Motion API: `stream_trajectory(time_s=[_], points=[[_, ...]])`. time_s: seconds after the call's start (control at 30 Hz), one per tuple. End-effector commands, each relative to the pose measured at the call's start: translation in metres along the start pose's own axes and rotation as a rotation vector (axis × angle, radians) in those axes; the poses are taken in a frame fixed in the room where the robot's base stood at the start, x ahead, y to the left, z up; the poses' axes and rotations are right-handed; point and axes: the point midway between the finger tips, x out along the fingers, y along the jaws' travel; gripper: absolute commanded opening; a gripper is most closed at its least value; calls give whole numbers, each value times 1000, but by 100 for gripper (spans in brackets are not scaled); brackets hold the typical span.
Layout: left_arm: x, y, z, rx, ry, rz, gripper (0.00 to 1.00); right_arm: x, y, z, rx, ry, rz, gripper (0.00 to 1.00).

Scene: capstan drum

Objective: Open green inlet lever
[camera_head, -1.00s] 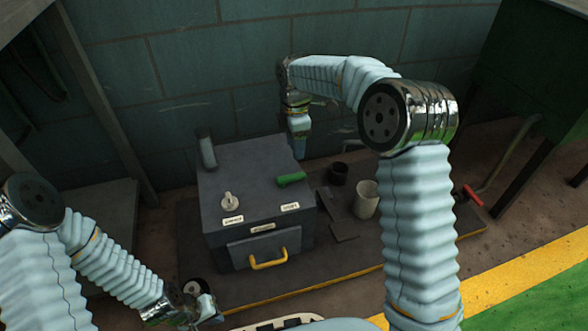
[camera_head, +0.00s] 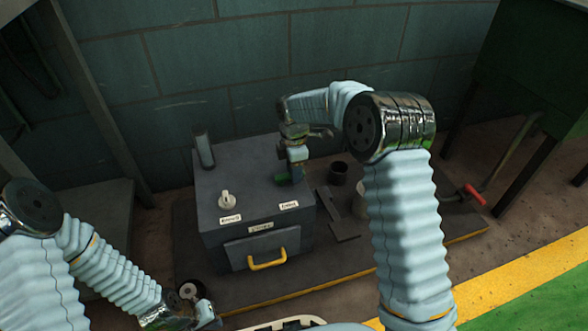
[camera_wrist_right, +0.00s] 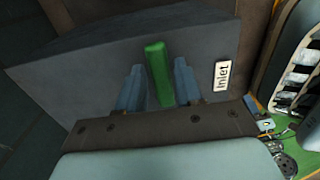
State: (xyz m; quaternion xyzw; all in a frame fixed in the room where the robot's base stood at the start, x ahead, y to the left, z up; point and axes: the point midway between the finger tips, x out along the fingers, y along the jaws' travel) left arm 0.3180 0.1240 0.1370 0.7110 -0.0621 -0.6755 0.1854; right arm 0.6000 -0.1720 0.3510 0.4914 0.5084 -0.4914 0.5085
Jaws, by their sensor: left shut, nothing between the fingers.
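The green inlet lever (camera_head: 282,177) sits on the top right of the grey box (camera_head: 232,182). In the right wrist view the lever (camera_wrist_right: 159,72) shows between the two blue fingers of my right gripper (camera_wrist_right: 157,82), beside the "Inlet" label (camera_wrist_right: 222,76). The fingers stand apart with visible gaps to the lever on both sides. In the head view my right gripper (camera_head: 296,170) points down over the lever and hides part of it. My left gripper (camera_head: 207,314) is shut and empty, low at the front left of the box.
The box top also carries a pale knob (camera_head: 226,200) and an upright grey cylinder (camera_head: 204,150). A yellow handle (camera_head: 267,262) is on the box front. A dark cup (camera_head: 338,172) and a pale cup (camera_head: 360,206) stand to the right. A wall is behind.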

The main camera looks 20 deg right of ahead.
Motion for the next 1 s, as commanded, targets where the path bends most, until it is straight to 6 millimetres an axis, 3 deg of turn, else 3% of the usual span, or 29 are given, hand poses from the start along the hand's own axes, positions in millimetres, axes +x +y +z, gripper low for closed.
stream_trajectory(time_s=[0.03,0.2,0.23,0.67,1.0], points=[[0,0,0,0,0,0,0,0,0,0,0,0,0,28],[0,0,0,0,0,0,0,0,0,0,0,0,0,1],[0,0,0,0,0,0,0,0,0,0,0,0,0,0],[-2,1,0,0,0,0,0,-1,-1,0,20,0,-1,0],[-13,5,0,1,-3,0,0,-3,-9,-1,207,1,-2,0]])
